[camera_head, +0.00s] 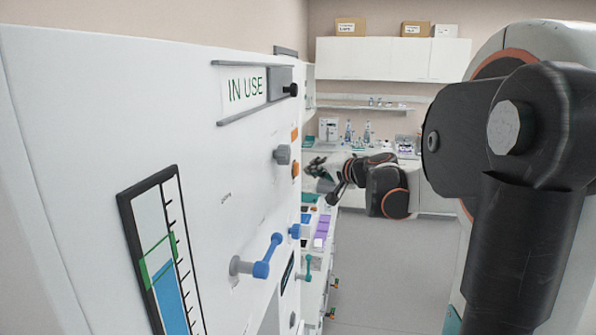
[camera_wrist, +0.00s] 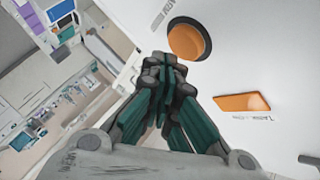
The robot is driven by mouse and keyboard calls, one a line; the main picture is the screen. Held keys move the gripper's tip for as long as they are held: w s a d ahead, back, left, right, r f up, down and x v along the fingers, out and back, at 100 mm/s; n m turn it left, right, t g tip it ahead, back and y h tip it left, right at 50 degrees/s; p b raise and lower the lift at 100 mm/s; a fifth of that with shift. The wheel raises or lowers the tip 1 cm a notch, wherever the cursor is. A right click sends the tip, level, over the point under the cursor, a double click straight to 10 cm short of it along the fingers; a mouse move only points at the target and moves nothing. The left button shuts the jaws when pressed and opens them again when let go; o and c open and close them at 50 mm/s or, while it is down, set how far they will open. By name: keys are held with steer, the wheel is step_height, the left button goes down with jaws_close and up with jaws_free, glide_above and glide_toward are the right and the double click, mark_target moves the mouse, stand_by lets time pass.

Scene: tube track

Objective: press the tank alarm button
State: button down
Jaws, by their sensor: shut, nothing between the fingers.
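A round orange button (camera_wrist: 187,42) in a dark ring is on the white panel in the wrist view, above and right of my fingertips. Its printed label is only partly readable. An orange rectangular piece (camera_wrist: 242,103) sits right of it, with small print starting "TANK" beside it. My gripper (camera_wrist: 160,72) is shut and empty, its teal-padded fingers together, apart from the button in the picture. In the head view my gripper (camera_head: 316,166) is beside the far end of the panel, near two small orange parts (camera_head: 295,169). The gap to the panel is hard to tell.
The white panel (camera_head: 100,120) fills the left, with an "IN USE" sign (camera_head: 245,88), a level gauge (camera_head: 163,260), a grey knob (camera_head: 282,154) and a blue handle (camera_head: 267,258) jutting out. A bench with bottles (camera_head: 349,130) stands behind. The floor (camera_head: 370,270) at right is clear.

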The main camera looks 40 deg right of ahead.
steer(key=s+d, duration=0.3)
steer(key=shift+s, duration=0.3)
stand_by(0.8)
